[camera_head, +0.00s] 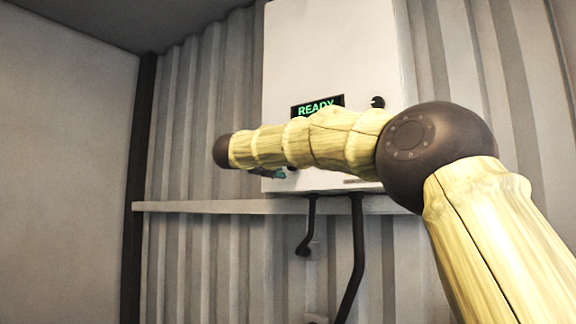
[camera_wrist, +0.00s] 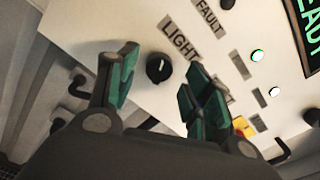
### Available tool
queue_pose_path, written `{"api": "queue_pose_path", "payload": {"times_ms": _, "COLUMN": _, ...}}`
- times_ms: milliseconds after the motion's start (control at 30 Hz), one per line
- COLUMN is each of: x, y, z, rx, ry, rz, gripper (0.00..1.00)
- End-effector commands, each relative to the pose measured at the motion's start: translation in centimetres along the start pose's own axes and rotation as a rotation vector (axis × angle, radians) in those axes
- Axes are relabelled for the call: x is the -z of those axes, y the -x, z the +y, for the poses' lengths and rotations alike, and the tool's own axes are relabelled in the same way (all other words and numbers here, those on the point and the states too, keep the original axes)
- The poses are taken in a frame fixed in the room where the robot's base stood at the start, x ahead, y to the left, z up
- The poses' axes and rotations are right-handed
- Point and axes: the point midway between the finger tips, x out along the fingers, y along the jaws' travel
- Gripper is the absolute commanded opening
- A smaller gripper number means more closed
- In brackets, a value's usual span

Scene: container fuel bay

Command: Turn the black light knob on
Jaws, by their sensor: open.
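The black light knob (camera_wrist: 158,69) is on a white panel beside the label "LIGHT" in the wrist view. It is round with a small pale mark. My gripper (camera_wrist: 163,64) is open, its teal-padded fingers on either side of the knob in the picture. I see no finger touching the knob, and the depth gap is hard to judge. In the head view my yellow arm hides the lower panel and the light knob. Only a small teal bit of my gripper (camera_head: 280,174) shows below the arm.
The white cabinet (camera_head: 335,45) hangs on a corrugated wall with a green READY display (camera_head: 317,106) and another black knob (camera_head: 378,102). A shelf-like rail (camera_head: 200,206) and dark pipes (camera_head: 355,260) are below. The wrist view shows a FAULT label (camera_wrist: 208,16) and lit indicators (camera_wrist: 257,55).

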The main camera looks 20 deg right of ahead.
Motion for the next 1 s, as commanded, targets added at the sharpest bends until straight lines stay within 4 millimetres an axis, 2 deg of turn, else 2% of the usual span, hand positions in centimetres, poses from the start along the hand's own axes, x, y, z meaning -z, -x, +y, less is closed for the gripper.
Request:
{"api": "queue_pose_path", "payload": {"times_ms": 300, "x": -0.1, "y": 5.9, "z": -0.1, "rx": -0.002, "ry": 0.000, "rz": -0.002, "gripper": 0.50}}
{"api": "queue_pose_path", "payload": {"times_ms": 500, "x": -0.1, "y": 8.8, "z": -0.1, "rx": -0.001, "ry": 0.001, "rz": -0.002, "gripper": 0.50}}
{"api": "queue_pose_path", "payload": {"times_ms": 700, "x": -0.1, "y": 10.2, "z": -0.1, "rx": -0.001, "ry": 0.000, "rz": -0.002, "gripper": 0.50}}
{"api": "queue_pose_path", "payload": {"times_ms": 1000, "x": -0.1, "y": 10.3, "z": -0.1, "rx": -0.001, "ry": -0.001, "rz": -0.001, "gripper": 0.50}}
